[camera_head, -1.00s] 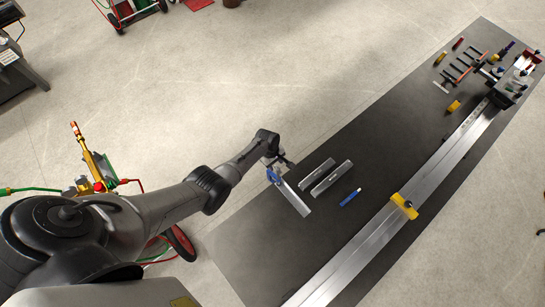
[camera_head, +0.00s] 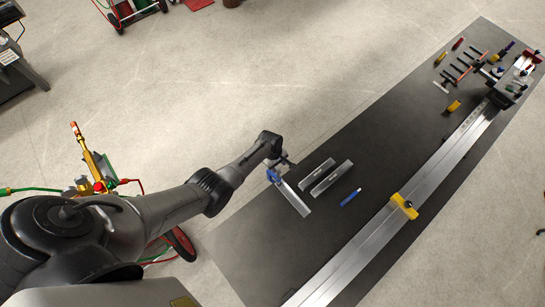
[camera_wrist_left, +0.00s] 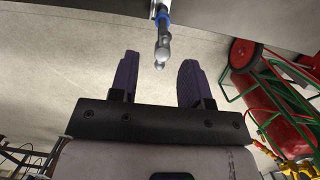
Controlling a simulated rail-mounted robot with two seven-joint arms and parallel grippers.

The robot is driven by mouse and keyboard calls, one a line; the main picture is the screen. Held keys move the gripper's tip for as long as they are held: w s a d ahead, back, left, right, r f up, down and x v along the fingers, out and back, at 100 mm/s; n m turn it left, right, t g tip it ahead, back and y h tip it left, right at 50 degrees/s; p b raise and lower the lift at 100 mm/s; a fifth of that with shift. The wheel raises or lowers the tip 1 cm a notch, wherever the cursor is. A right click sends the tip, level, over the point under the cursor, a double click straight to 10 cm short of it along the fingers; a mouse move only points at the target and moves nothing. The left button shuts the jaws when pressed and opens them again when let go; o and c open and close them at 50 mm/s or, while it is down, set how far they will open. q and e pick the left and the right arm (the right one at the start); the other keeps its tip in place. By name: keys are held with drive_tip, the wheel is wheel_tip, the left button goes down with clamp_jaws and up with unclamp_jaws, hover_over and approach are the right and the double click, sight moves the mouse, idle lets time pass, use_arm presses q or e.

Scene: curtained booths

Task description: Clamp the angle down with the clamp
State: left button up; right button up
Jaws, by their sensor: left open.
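My left gripper (camera_head: 281,166) is over the near left edge of the dark table, beside the blue end of a long silver metal piece (camera_head: 295,199). In the left wrist view the gripper (camera_wrist_left: 160,68) is open, with nothing held between its purple fingers. A metal rod with a rounded tip and a blue collar (camera_wrist_left: 162,40) shows at the gap between the fingertips. I cannot tell whether this rod belongs to the clamp. Two silver bars, perhaps angles (camera_head: 318,173) (camera_head: 332,178), lie to the right. My right gripper is not in view.
The dark table (camera_head: 400,120) carries a long metal rail (camera_head: 365,243) with a yellow block (camera_head: 404,206). A blue marker-like item (camera_head: 350,197) lies near the bars. Several clamp-like tools (camera_head: 460,70) lie at the far end. A gas-bottle cart (camera_head: 95,165) stands left of the table.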

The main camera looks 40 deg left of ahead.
sight(278, 168)
use_arm(q)
drive_tip(key=shift+f, duration=0.15)
drive_tip(key=shift+b+x, duration=1.3)
drive_tip(key=shift+x, duration=0.1)
clamp_jaws()
drive_tip(key=m, duration=0.4)
drive_tip(key=shift+m, duration=0.3)
drive_tip(key=m, duration=0.7)
